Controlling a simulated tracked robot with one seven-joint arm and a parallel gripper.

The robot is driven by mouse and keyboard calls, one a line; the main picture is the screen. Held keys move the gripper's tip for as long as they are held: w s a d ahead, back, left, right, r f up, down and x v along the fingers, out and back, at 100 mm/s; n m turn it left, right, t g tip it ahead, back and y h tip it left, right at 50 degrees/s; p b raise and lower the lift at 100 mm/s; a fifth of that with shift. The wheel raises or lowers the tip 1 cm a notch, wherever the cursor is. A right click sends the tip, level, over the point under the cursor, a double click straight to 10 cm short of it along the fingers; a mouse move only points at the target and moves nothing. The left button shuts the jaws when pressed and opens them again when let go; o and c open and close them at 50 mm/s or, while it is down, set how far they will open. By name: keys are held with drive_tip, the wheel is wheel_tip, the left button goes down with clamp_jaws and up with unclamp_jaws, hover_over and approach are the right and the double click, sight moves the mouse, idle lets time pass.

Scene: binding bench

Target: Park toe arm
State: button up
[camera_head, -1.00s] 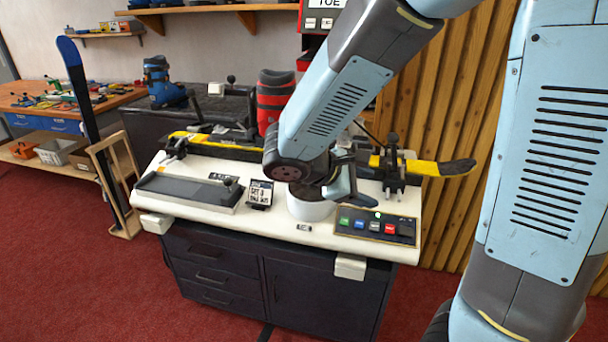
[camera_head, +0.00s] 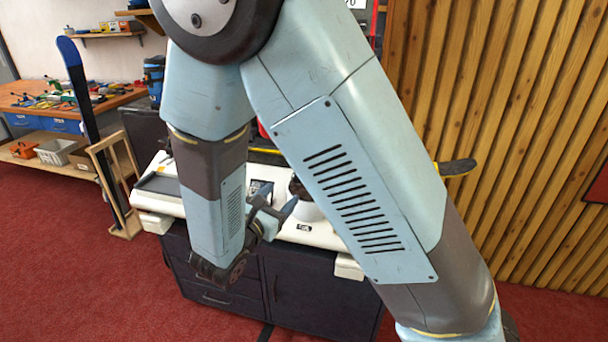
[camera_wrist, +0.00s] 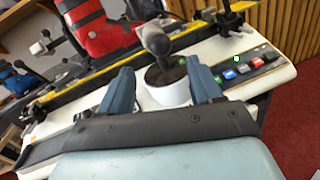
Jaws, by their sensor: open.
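In the wrist view, a dark lever with a rounded knob (camera_wrist: 157,44) stands over a white pot (camera_wrist: 168,93); it appears to be the toe arm, but I cannot tell for sure. Its foot is hard to make out against the pot's dark inside. My gripper (camera_wrist: 163,72) is open, its two blue fingers apart on either side of the pot in the picture, holding nothing. In the head view my gripper (camera_head: 275,208) is by the bench front, beside the pot (camera_head: 308,211).
A red boot (camera_wrist: 97,28) stands by a black and yellow ski (camera_wrist: 75,87) clamped along the bench (camera_wrist: 289,73). A wooden rack (camera_head: 122,185) stands left on the red floor.

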sight(297, 179)
drive_tip(key=x, duration=1.2)
